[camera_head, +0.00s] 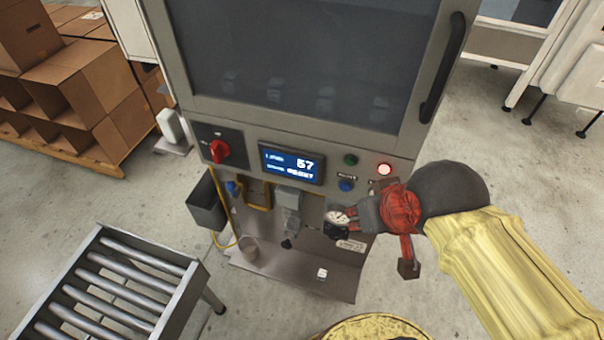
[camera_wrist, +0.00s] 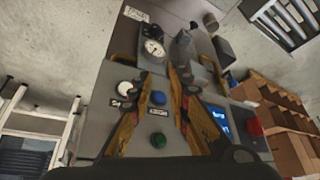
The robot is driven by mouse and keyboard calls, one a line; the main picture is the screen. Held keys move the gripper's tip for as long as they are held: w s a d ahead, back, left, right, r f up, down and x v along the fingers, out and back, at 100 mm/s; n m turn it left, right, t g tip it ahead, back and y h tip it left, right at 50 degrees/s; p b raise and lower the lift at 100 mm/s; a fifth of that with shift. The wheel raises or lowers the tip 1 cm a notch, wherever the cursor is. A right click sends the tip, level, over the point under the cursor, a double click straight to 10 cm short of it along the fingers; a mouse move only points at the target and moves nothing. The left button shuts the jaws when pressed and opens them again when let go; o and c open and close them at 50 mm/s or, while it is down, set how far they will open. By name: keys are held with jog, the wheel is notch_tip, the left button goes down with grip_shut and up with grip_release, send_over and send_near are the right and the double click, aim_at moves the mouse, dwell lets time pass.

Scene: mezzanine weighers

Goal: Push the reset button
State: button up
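The labels are too small to read, so I cannot tell for sure which is reset. My gripper (camera_head: 352,217) is in front of the panel's lower right, below the blue button in the picture. In the wrist view my gripper (camera_wrist: 158,73) is open and empty. Its fingers stand apart, with the blue button (camera_wrist: 158,97) seen between them. Contact with the panel cannot be told.
A red rotary switch (camera_head: 219,151) and a display (camera_head: 292,163) sit on the panel's left. A round gauge (camera_wrist: 153,47) is just beyond the fingertips in the wrist view. A roller conveyor (camera_head: 120,285) stands front left. Cardboard boxes (camera_head: 85,85) are behind it.

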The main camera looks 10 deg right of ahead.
grip_shut()
dwell(1.2)
